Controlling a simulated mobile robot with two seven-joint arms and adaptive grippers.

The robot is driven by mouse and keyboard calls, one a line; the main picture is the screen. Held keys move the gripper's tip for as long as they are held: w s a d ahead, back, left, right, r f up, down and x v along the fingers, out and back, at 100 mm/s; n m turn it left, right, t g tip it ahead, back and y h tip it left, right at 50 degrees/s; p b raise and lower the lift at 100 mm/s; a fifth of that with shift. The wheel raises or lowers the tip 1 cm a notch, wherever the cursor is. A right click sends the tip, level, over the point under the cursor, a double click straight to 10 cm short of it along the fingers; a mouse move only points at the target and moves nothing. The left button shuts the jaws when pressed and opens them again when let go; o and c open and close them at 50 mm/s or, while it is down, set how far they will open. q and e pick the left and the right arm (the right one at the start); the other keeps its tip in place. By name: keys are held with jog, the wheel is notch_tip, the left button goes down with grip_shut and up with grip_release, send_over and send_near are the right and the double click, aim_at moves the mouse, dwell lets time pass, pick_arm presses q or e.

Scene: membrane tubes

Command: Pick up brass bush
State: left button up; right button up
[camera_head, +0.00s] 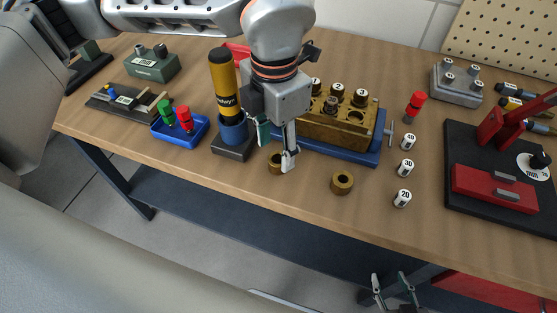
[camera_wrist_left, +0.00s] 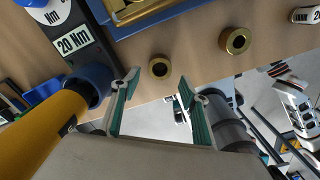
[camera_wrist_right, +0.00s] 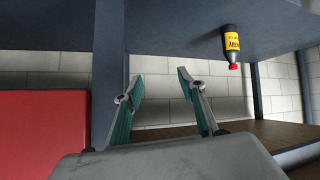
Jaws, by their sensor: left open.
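One brass bush (camera_head: 273,167), a short ring with a dark hole, stands on the wooden table near its front edge; it also shows in the left wrist view (camera_wrist_left: 160,76). A second brass bush (camera_head: 342,188) stands to its right, also in the left wrist view (camera_wrist_left: 236,49). My left gripper (camera_head: 277,147) is open and empty, pointing down at the first bush, one finger partly covering it in the head view. In the left wrist view its fingertips (camera_wrist_left: 158,84) frame that bush without touching it. My right gripper (camera_head: 393,288) is open and empty below the table's front edge.
A yellow-and-black torque tool (camera_head: 222,80) stands in a blue holder left of my left gripper. A brass block (camera_head: 335,130) on a blue base is behind the bushes. White numbered cylinders (camera_head: 406,168) stand at right. A blue tray (camera_head: 180,140) lies at left.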

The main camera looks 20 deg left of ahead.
aim_at(277, 156)
pick_arm(q)
jog(key=shift+w+f, duration=0.15)
jog(key=shift+f, duration=0.75)
jog(key=shift+w+f, duration=0.1)
jog(key=shift+f, duration=0.8)
grip_shut()
